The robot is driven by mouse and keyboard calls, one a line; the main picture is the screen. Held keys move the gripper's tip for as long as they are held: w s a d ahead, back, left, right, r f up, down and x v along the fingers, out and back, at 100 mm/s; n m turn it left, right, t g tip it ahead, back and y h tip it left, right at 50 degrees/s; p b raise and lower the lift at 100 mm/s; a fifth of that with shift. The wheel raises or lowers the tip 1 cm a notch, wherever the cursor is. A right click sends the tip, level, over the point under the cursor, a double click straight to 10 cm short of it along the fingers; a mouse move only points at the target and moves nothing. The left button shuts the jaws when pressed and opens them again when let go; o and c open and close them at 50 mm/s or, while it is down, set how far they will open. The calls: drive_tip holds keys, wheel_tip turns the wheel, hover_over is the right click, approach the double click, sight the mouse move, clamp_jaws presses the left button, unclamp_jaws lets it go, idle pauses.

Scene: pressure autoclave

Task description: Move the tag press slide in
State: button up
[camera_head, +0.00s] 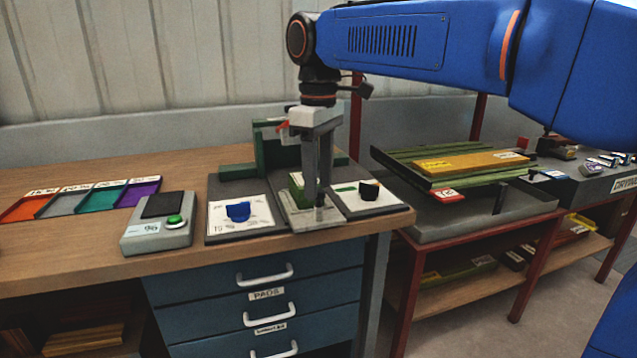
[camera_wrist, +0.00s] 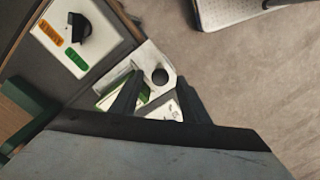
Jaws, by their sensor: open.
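The tag press is a dark green frame (camera_head: 270,140) at the back of a dark base on the bench. Its slide is a pale plate with green edges (camera_head: 296,216), sticking out toward the front edge between two side panels. My gripper (camera_head: 318,200) points down over the front of the slide. In the wrist view, the slide's pale plate (camera_wrist: 146,56) carries a round black knob (camera_wrist: 160,76). My open fingers (camera_wrist: 158,92) show on either side of the slide's front part, near the knob. Whether they touch it cannot be told. My gripper hides part of the slide in the head view.
A panel with a blue knob (camera_head: 238,211) lies left of the slide, and one with a black knob (camera_head: 369,190) lies right. A grey box with a green button (camera_head: 160,232) stands farther left. Colored trays (camera_head: 85,198) lie beyond. A red-framed cart (camera_head: 480,222) stands right.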

drive_tip(key=shift+f, duration=0.55)
clamp_jaws()
drive_tip(key=w+a, duration=0.1)
drive_tip(key=w, duration=0.2)
drive_tip(key=w+a, duration=0.1)
drive_tip(key=w, duration=0.3)
drive_tip(key=w+a, duration=0.1)
drive_tip(key=w, duration=0.3)
drive_tip(key=shift+w+a, duration=0.1)
drive_tip(key=shift+w, duration=0.05)
drive_tip(key=shift+w+a+r, duration=0.1)
drive_tip(key=shift+w, duration=0.2)
unclamp_jaws()
